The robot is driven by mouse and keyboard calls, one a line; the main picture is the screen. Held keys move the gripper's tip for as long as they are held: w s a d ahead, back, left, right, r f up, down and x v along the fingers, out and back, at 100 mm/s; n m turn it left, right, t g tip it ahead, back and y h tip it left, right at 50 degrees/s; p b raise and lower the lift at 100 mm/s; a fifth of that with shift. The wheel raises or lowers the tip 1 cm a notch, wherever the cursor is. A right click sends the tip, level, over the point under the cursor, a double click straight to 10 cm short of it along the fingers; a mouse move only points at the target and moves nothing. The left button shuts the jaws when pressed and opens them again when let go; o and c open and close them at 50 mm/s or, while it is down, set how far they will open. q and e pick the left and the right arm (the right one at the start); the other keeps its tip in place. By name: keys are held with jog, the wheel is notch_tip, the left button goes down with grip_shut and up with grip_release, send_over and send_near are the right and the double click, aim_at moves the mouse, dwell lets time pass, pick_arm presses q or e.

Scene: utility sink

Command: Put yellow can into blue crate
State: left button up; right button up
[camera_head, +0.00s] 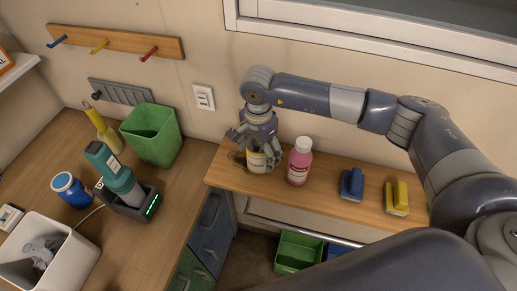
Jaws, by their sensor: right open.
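The yellow can (256,163), with a pale label, stands upright on the wooden shelf near its left end. My right gripper (254,147) reaches down over the can from above. Its jaws are open, with fingers around the can's upper part; I cannot tell whether they touch it. The gripper hides the can's top. A blue crate (336,251) shows low down below the shelf, beside a green crate; my arm hides most of it. My left gripper is not in view.
A pink bottle (299,162) stands close to the right of the can. A blue brush-like item (351,184) and a yellow one (397,198) lie farther right on the shelf (325,178). The green crate (298,252) is below, behind a metal rail (305,233).

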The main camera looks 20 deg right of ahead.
jog(key=shift+f, duration=0.2)
jog(key=c, duration=1.2)
jog(key=shift+r, duration=0.15)
jog(key=shift+w+r+b, duration=0.1)
jog(key=shift+r+b, duration=0.45)
jog(key=shift+b, duration=0.25)
jog(key=shift+s+a+r+b, duration=0.1)
jog(key=shift+s+r+b, duration=0.15)
jog(key=shift+r+b, duration=0.25)
jog(key=shift+s+r+b, duration=0.2)
jog(key=shift+r+b, duration=0.2)
jog(key=shift+r, duration=0.05)
jog(key=s+a+b, duration=0.1)
jog(key=s+b, duration=0.1)
jog(key=s, duration=0.3)
jog(key=s+a+r+b, duration=0.1)
jog(key=s+a, duration=0.1)
jog(key=s, duration=0.2)
jog(key=s+a+b, duration=0.1)
jog(key=s+b, duration=0.1)
jog(key=s, duration=0.3)
jog(key=shift+s+a+r+b, duration=0.15)
jog(key=shift+s+r+b, duration=0.2)
jog(key=shift+r, duration=0.05)
